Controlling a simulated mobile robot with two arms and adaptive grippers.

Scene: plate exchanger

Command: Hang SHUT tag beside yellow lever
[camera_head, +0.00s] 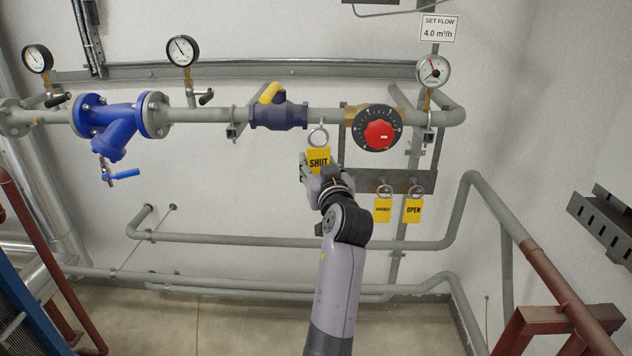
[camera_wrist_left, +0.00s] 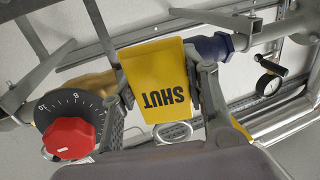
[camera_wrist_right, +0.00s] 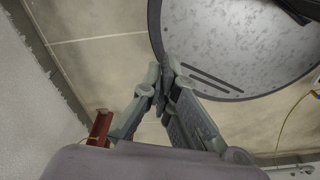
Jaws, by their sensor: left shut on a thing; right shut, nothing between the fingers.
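The yellow SHUT tag (camera_head: 318,160) with its metal ring (camera_head: 318,136) is held in my left gripper (camera_head: 318,176), which is shut on it. In the left wrist view the tag (camera_wrist_left: 157,80) shows upside down between the fingers. The tag is upright just below the pipe, with the ring near the pipe's underside. The yellow lever (camera_head: 271,92) sits on the dark blue valve (camera_head: 279,115), up and left of the tag. My right gripper (camera_wrist_right: 160,78) is shut and empty in the right wrist view, above the floor.
The red knob (camera_head: 380,135) is right of the tag. Two yellow tags, one reading OPEN (camera_head: 413,210) and one beside it (camera_head: 382,210), hang from a grey bracket (camera_head: 402,181). A blue strainer (camera_head: 121,116) and gauges line the pipe at left. A round grey disc (camera_wrist_right: 240,45) lies below my right gripper.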

